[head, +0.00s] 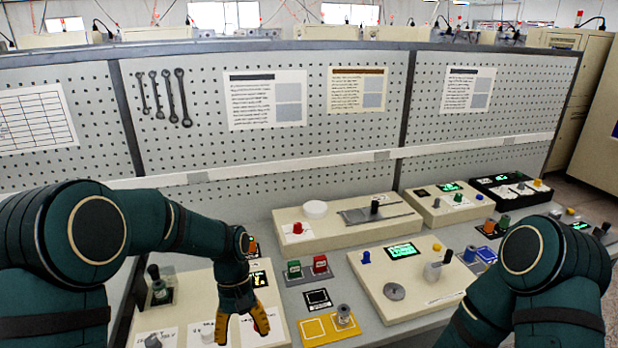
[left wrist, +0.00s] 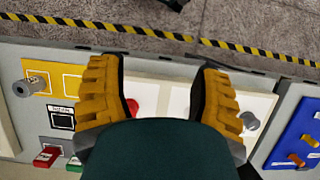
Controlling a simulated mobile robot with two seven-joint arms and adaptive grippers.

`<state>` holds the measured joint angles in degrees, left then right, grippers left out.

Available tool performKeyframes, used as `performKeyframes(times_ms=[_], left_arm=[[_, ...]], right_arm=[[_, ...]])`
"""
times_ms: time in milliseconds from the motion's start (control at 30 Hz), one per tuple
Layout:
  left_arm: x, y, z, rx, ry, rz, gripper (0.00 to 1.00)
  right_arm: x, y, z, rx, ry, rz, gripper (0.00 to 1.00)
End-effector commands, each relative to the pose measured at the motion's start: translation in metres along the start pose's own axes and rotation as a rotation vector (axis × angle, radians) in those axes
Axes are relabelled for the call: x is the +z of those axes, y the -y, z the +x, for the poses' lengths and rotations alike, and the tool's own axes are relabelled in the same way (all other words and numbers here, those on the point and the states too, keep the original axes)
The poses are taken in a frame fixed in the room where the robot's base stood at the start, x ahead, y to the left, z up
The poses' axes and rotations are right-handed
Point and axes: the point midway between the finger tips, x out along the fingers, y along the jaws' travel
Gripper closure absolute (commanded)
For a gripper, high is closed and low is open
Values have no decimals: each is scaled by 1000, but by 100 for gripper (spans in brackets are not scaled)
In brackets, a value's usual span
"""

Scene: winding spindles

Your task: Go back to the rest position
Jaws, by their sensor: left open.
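My left gripper (head: 241,327) hangs fingers-down over the white-topped panel (head: 180,290) at the front left of the bench. Its yellow fingers are spread apart in the left wrist view (left wrist: 160,95), with nothing held between them. A small red part (left wrist: 133,107) shows beyond the gap, beside the left finger. My right arm (head: 530,260) shows at the right, bent downward, but its gripper is out of view.
A yellow plate with a grey cylinder (head: 343,315) lies right of my left gripper. Green (head: 294,268) and red (head: 320,263) switches stand behind it. A control box (head: 405,285) lies between the arms. A pegboard wall (head: 300,140) closes the back.

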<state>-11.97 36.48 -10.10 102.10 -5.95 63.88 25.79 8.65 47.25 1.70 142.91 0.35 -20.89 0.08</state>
Motion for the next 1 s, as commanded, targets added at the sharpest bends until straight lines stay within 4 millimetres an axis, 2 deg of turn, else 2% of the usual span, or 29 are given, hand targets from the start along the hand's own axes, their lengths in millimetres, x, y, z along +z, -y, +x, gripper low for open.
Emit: performKeyframes(times_ms=[33,333,500,600,700,800,1000], left_arm=[[-3,0,27,18,-4,14,36],[-14,-6,142,156,-125,101,36],[-6,-7,212,239,-228,141,36],[2,-5,244,277,-298,158,36],[11,-3,268,304,-362,168,36],[19,-1,282,319,-416,174,36],[26,2,291,329,-469,178,36]], right_arm=[[1,-2,7,0,1,-1,53],[6,-11,32,3,6,-2,53],[10,-17,49,6,11,-3,53],[13,-20,59,7,14,-3,53],[14,-23,67,8,16,-4,53],[15,-25,72,9,17,-5,53],[16,-26,76,10,18,-6,53]])
